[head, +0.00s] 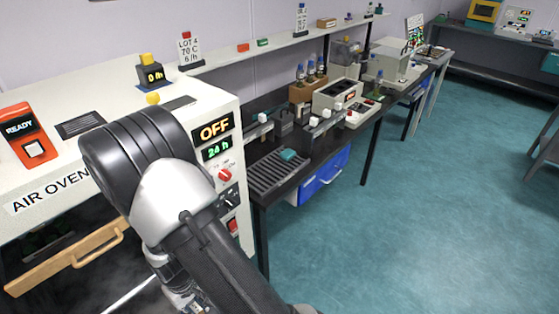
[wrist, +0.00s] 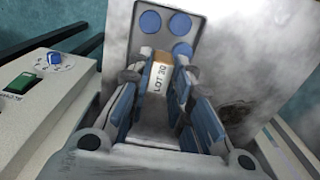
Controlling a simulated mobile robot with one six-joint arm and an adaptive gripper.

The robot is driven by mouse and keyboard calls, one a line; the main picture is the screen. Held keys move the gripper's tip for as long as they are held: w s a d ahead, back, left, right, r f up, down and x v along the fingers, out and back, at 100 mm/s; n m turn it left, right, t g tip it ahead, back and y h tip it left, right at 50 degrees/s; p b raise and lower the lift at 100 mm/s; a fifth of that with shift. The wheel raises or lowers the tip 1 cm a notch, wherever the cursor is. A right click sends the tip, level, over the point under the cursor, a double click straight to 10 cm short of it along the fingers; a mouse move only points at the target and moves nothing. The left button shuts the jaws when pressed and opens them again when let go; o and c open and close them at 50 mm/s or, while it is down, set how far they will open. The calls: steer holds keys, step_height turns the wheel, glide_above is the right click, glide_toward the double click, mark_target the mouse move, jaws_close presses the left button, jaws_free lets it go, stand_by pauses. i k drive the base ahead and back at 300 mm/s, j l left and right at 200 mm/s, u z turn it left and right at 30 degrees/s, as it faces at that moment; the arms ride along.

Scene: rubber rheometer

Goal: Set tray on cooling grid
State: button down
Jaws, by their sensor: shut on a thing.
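In the wrist view the tray (wrist: 151,40) is a grey plate carrying several blue discs. A pale tab marked like "LOT 30" (wrist: 159,78) sticks out from it toward me. My gripper (wrist: 158,90) is shut on this tab, with one finger on each side. In the head view my arm hides most of the gripper, and I cannot make out the tray there. The cooling grid (head: 275,177) is a dark ribbed rack at the near end of the black bench, right of the oven.
The white air oven (head: 75,178) stands at left with its display reading OFF; a wooden bar with a handle (head: 68,258) is below its front. Instruments (head: 338,95) and bottles stand further along the bench (head: 318,150). Open teal floor lies at right.

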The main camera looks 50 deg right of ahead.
mark_target(261, 176)
steer(key=l+u, duration=0.1)
steer(key=l, duration=0.4)
steer(key=k+l, duration=0.1)
steer(key=l, duration=0.4)
steer(key=l+u, duration=0.15)
steer(key=l, duration=0.35)
steer(key=k+l, duration=0.15)
steer(key=l, duration=0.3)
steer(key=k+l+u, duration=0.15)
steer(key=l, duration=0.35)
